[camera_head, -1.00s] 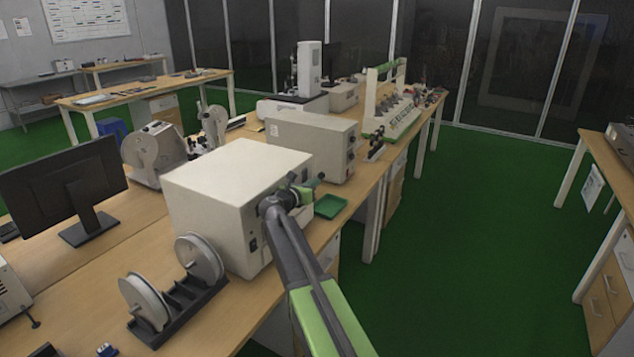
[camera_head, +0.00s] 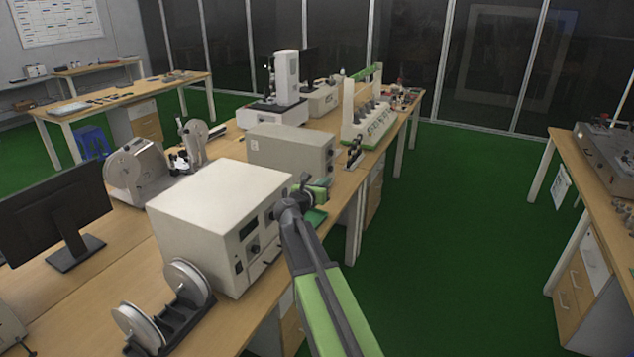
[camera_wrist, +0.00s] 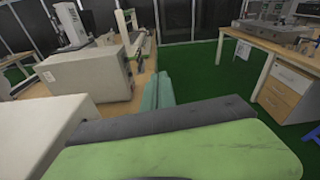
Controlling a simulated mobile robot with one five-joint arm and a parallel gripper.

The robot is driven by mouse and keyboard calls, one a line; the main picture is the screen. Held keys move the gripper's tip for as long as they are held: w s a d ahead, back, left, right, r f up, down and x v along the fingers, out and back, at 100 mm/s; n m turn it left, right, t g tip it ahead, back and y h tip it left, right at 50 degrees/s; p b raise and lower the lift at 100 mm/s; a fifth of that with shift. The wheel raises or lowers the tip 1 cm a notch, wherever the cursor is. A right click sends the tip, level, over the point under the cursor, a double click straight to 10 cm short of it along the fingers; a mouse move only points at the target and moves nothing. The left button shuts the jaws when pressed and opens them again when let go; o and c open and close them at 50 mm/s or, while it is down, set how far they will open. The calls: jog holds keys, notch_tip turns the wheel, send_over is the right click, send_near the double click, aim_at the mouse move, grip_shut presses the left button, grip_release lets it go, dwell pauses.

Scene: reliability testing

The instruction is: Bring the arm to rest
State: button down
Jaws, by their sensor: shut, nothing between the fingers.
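My arm reaches up from the bottom of the head view, with green and dark grey links. My gripper (camera_head: 321,187) is at its far end, just right of the large white box instrument (camera_head: 221,198) on the long bench. It is partly hidden behind my dark wrist. In the wrist view its greenish fingers (camera_wrist: 158,93) are together and empty, pointing away over the bench edge and green floor. I cannot tell the exact gap between gripper and box.
A smaller beige box (camera_head: 290,150) stands behind the white one. A spool holder (camera_head: 165,305) and a monitor (camera_head: 55,212) are at left. The green floor (camera_head: 440,235) is open between the long bench and the right-hand bench (camera_head: 580,172).

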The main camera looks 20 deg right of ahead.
jog(key=shift+f, duration=0.1)
dwell(0.3)
jog(key=s+a+f+m+g+y, duration=0.5)
jog(key=s+a+f+m, duration=0.5)
jog(key=s+a+m, duration=0.3)
jog(key=s+a+f+m+g+y, duration=0.5)
jog(key=s+a+f+m+y, duration=0.2)
jog(key=s+a+f+m, duration=0.3)
jog(key=s+a+m, duration=0.3)
jog(key=s+m, duration=0.1)
jog(key=shift+s+f+y, duration=0.3)
jog(key=shift+s+y, duration=0.1)
